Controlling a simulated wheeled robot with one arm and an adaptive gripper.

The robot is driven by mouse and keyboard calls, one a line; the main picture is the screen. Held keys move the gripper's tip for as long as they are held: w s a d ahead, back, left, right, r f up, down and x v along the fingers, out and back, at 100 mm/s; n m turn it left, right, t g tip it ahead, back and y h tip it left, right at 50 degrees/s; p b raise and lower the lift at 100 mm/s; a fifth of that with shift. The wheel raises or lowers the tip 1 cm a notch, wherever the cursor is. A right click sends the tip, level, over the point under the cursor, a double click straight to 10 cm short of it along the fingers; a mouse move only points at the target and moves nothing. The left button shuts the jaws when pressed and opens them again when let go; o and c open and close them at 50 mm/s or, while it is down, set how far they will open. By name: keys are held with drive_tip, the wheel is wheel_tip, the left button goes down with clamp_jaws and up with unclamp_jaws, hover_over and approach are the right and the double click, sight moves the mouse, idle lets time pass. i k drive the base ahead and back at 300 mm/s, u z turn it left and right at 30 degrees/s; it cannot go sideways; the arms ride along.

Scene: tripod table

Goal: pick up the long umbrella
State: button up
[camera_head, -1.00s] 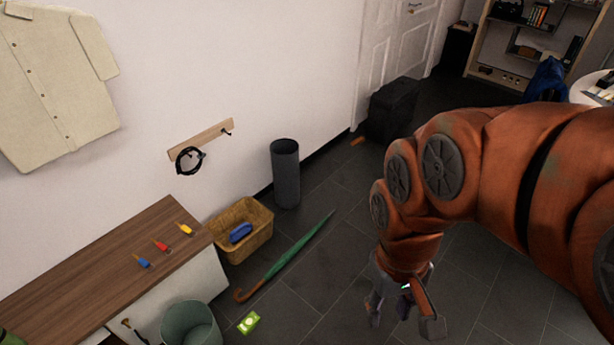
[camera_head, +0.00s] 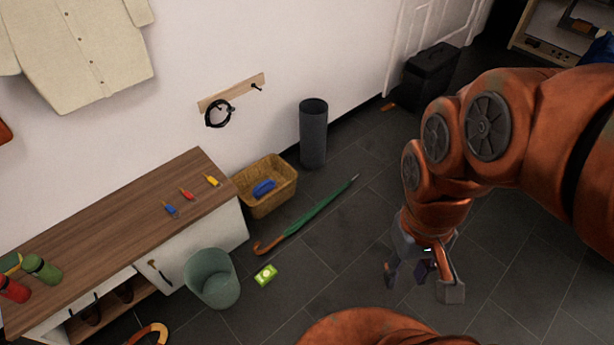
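The long umbrella (camera_head: 306,217) is closed, with a green canopy and a brown curved handle. It lies on the dark tiled floor, handle toward the lower left and tip toward the upper right, in front of the wicker basket. My gripper (camera_head: 421,290) hangs to the right of the umbrella, apart from it. Its fingers are spread and nothing shows between them.
A wicker basket (camera_head: 284,187) with a blue item stands behind the umbrella, beside a dark cylinder bin (camera_head: 313,135). A green bucket (camera_head: 212,285) and a green-yellow packet (camera_head: 265,275) are near the handle. A wooden-topped cabinet (camera_head: 110,215) stands at left. Floor right of the umbrella is clear.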

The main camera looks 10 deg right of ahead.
sight(306, 217)
drive_tip(key=z, duration=0.55)
drive_tip(key=k, duration=0.65)
drive_tip(key=z, duration=0.6)
drive_tip(key=i, duration=1.15)
drive_tip(key=u, duration=0.8)
drive_tip(key=i, duration=1)
drive_tip(key=u, duration=1.35)
drive_tip(key=i, duration=0.35)
drive_tip(key=u, duration=0.25)
